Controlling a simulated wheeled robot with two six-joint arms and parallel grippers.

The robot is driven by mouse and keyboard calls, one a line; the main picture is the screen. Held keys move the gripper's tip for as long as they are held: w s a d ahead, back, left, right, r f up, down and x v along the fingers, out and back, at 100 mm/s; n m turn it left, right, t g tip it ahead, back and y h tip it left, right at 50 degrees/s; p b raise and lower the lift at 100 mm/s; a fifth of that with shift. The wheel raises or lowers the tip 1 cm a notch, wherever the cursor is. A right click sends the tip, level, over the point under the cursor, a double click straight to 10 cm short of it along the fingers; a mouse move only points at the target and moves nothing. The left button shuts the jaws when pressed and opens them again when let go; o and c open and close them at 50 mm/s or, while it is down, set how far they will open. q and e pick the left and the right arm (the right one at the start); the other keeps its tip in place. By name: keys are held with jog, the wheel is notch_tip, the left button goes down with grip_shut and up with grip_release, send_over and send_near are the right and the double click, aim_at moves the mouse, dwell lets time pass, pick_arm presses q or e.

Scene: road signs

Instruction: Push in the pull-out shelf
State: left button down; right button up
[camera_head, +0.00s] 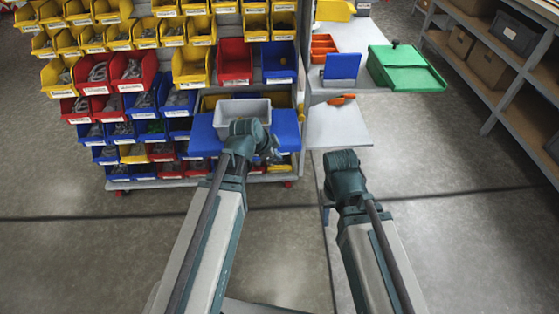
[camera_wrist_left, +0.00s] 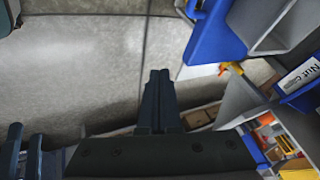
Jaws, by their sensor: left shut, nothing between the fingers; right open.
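The pull-out shelf (camera_head: 204,138) is blue and juts out from the front of the bin rack, with a grey bin (camera_head: 243,109) on it. Its blue edge also shows at the top of the left wrist view (camera_wrist_left: 214,38). My left gripper (camera_head: 275,152) is in front of the shelf, by the grey bin's right side, and partly hidden by its own wrist. In the left wrist view its fingers (camera_wrist_left: 158,90) are together and empty; I cannot tell whether they touch the shelf. My right gripper (camera_head: 326,214) is open, low and to the right, apart from the shelf.
The rack holds many yellow, red (camera_head: 235,62) and blue bins. To its right, a white side shelf (camera_head: 338,127) juts out, below a green box (camera_head: 405,68) and an orange bin (camera_head: 323,46). A storage rack (camera_head: 500,70) stands far right. The floor in front is clear.

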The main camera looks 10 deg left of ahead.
aim_at(278, 111)
pick_arm(q)
jog(key=shift+m+t, duration=0.5)
jog(key=w+f+b, duration=0.6)
jog(key=w, duration=0.1)
jog(key=w+a+f+b, duration=0.1)
jog(key=w+f+b, duration=0.2)
jog(key=shift+w, duration=0.35)
jog(key=shift+w+a, duration=0.15)
jog(key=shift+w, duration=0.25)
pick_arm(e)
notch_tip(278, 111, down, 10)
jog(key=shift+f, duration=0.15)
pick_arm(q)
jog(key=w+a, duration=0.2)
jog(key=w, duration=0.5)
jog(key=w+a, duration=0.2)
jog(key=w, duration=0.5)
jog(key=w+a, duration=0.2)
jog(key=w, duration=0.4)
jog(key=shift+w, duration=0.6)
jog(key=shift+w, duration=0.1)
